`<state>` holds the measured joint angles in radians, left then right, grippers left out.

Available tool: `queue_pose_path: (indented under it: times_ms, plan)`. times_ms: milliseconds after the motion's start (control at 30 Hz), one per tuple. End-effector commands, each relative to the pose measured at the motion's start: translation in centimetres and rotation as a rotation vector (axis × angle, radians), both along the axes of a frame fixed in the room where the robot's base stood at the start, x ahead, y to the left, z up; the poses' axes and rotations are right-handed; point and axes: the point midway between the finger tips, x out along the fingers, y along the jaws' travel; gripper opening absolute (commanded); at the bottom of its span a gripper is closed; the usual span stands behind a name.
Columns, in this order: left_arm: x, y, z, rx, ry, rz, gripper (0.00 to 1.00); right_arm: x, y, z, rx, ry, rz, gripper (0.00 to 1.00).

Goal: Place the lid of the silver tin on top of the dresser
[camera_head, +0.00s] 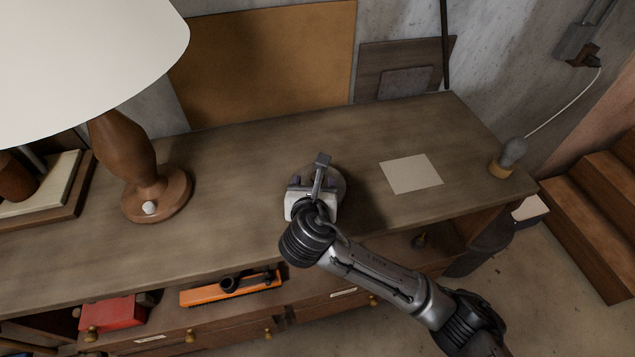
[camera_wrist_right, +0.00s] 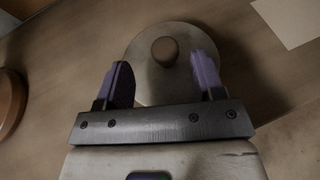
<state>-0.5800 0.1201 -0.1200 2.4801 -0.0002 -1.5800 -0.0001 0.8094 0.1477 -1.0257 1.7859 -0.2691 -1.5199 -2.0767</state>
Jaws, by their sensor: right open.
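A round pale lid with a brown knob (camera_wrist_right: 164,51) shows in the right wrist view, seen from above. In the head view the silver tin (camera_head: 340,184) stands on the dresser top (camera_head: 240,170), mostly hidden behind my right gripper (camera_head: 313,187). My right gripper is open and points down over the tin. In the right wrist view its purple-padded fingers (camera_wrist_right: 163,75) lie apart on either side of the lid, with the knob between them and slightly beyond. Nothing is held. The tin's side below the lid is hidden. My left gripper is not in view.
A lamp with a wooden base (camera_head: 157,197) stands to the left. A paper sheet (camera_head: 411,173) lies right of the tin. A small socketed bulb (camera_head: 507,158) is near the right end. The dresser top between lamp and tin is clear.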

Motion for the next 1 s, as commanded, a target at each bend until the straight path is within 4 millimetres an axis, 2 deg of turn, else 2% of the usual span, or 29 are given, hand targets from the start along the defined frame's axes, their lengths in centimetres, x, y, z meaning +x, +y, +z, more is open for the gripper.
queue_pose_path:
  times_ms: [400,733,1000]
  plan:
    - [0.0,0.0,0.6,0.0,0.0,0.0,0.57,4.2,-0.8,-1.8,0.0,0.001,-0.001,0.62]
    - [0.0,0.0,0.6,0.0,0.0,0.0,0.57,4.6,-0.8,-1.9,0.001,0.0,0.0,0.62]
    - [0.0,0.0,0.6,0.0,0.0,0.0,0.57,4.6,-0.8,-1.9,0.0,0.0,0.0,0.36]
